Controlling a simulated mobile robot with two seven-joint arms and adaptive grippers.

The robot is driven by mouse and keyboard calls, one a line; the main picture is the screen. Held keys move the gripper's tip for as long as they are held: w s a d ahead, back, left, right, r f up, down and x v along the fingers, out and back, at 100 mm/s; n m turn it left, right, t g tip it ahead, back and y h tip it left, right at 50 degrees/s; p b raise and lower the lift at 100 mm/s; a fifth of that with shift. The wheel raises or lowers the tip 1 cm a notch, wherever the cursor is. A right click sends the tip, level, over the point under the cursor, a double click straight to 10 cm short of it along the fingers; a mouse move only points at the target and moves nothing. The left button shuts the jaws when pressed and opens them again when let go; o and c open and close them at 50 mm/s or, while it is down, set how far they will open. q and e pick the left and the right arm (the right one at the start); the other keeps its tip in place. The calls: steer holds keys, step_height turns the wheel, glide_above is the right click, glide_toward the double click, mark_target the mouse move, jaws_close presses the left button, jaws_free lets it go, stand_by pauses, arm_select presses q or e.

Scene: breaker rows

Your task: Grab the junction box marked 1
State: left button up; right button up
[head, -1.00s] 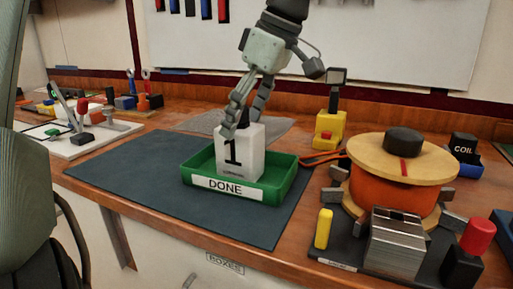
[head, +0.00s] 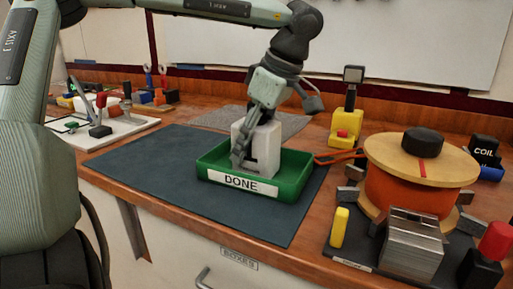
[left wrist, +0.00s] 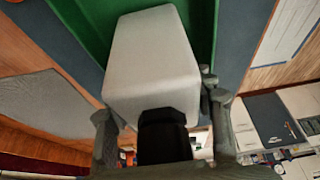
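The junction box marked 1 (head: 262,152) is a white block standing in the green DONE tray (head: 291,186). My left gripper (head: 252,140) is over it from above, with one finger across its front left side, partly covering the number. The other finger is mostly hidden behind the box. In the left wrist view the pale box (left wrist: 152,62) and its black top piece (left wrist: 163,135) lie between my two spread fingers (left wrist: 158,110). The fingers are close beside the box; I cannot tell whether they touch it. My right gripper is not in view.
A dark mat (head: 150,170) lies under the tray, with free room to its left. A yellow stand (head: 346,125) is behind on the right. A large orange coil (head: 410,185) stands right of the tray. A white board with small parts (head: 105,125) is at the left.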

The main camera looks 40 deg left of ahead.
arm_select(q)
steer(key=c, duration=1)
steer(key=shift+o, duration=0.2)
steer(key=shift+r, duration=0.1)
